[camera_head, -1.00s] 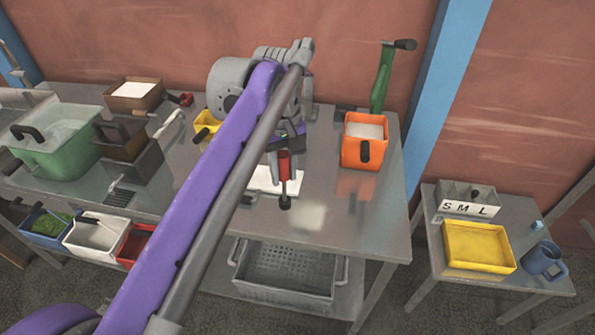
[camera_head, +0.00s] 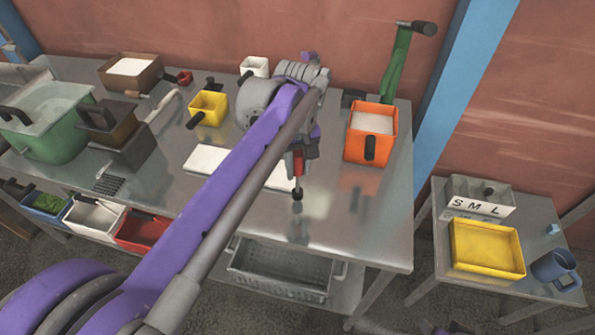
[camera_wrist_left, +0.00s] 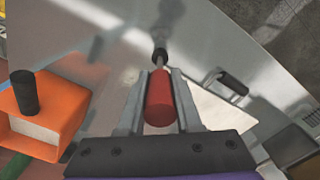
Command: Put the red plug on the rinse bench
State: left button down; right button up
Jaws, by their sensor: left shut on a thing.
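My left gripper (camera_head: 298,172) is shut on a red cylinder (camera_head: 299,161) with a thin grey stem and a dark knob at its lower end. It looks like the red plug. It hangs upright above the steel bench (camera_head: 340,225), near the right end of a white sheet; the gap below it is hard to judge. In the left wrist view the red cylinder (camera_wrist_left: 160,98) lies between both fingers, its dark knob (camera_wrist_left: 160,55) pointing away. Which surface is the rinse bench is not marked. My right gripper is not in view.
An orange bin (camera_head: 388,148) of white powder stands right of the gripper, before a green crank post (camera_head: 398,65). A yellow box (camera_head: 210,104) and a green basin (camera_head: 60,138) stand to the left. A lower side table (camera_head: 465,279) holds a yellow tray (camera_head: 490,250) and blue mug (camera_head: 553,268).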

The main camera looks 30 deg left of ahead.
pick_arm(q)
jog(key=shift+f, duration=0.75)
jog(key=shift+f, duration=0.2)
jog(key=c, duration=0.6)
grip_release()
jog(key=shift+r, duration=0.2)
notch_tip(320, 180, up, 12)
jog(key=shift+r+p, duration=0.1)
jog(key=shift+p, duration=0.4)
